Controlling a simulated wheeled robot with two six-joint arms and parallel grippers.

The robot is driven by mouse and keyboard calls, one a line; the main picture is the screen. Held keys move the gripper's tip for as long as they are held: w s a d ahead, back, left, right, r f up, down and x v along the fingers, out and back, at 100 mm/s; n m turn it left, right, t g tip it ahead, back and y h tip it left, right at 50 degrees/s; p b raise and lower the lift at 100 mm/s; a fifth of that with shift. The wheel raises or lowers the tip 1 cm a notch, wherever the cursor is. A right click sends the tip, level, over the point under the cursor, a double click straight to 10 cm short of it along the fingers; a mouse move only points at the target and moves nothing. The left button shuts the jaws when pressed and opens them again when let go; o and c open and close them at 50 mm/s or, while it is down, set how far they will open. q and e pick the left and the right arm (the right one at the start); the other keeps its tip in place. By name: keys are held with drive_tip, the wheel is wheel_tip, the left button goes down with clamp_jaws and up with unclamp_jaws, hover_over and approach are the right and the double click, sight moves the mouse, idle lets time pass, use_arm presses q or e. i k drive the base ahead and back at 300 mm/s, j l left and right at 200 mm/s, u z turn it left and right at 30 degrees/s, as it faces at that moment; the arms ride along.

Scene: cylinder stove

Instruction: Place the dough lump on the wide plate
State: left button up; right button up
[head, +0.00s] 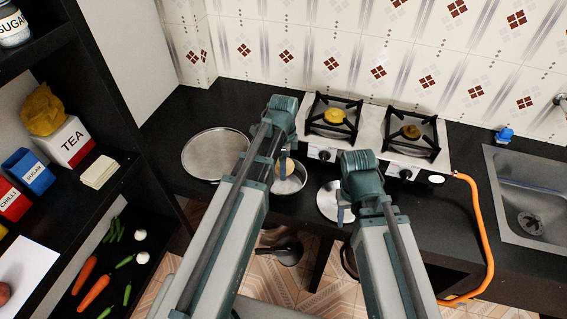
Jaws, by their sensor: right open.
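The wide plate (205,150) is a large, round grey disc lying flat on the dark counter, left of my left arm. A tan lump that looks like the dough (286,166) shows in a metal bowl (295,182), partly hidden by my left arm. My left gripper (280,158) points down near this bowl; its fingers are mostly hidden, so I cannot tell its opening. My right gripper (343,214) is open and points down over a small round plate (328,200), with nothing visible between its fingers.
A two-burner stove (370,133) stands at the back, with a yellow item (334,116) and a brown item (411,131) on its burners. An orange hose (484,235) runs down at the right beside the sink (530,190). A dark shelf with jars and vegetables stands left.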

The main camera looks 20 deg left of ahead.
sight(217, 154)
drive_tip(key=j+z, duration=0.15)
drive_tip(key=j, duration=0.3)
drive_tip(key=k+j+z, duration=0.2)
drive_tip(key=j, duration=0.2)
drive_tip(key=j+z, duration=0.15)
drive_tip(key=j, duration=0.3)
